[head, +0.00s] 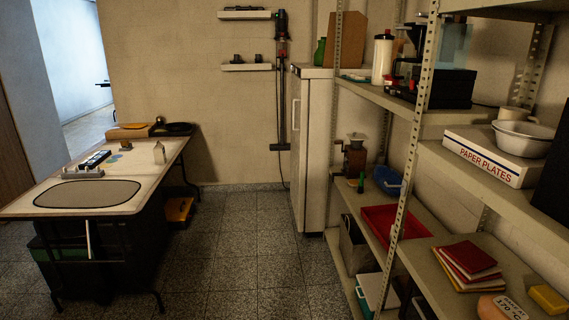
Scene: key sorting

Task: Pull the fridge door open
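The fridge (316,150) is a tall, pale, narrow cabinet against the back wall, right of centre in the head view. Its door faces left and shows at a steep angle; the door (297,150) looks shut. A vertical handle (294,120) shows on the door's edge. A green bottle and a brown board stand on top of it. Neither of my grippers is in view.
Metal shelving (404,180) with boxes, bowls and trays fills the right side, close to the fridge. A table (50,185) stands at the left. The tiled floor (240,240) between them is clear. A vacuum (282,90) hangs on the wall beside the fridge.

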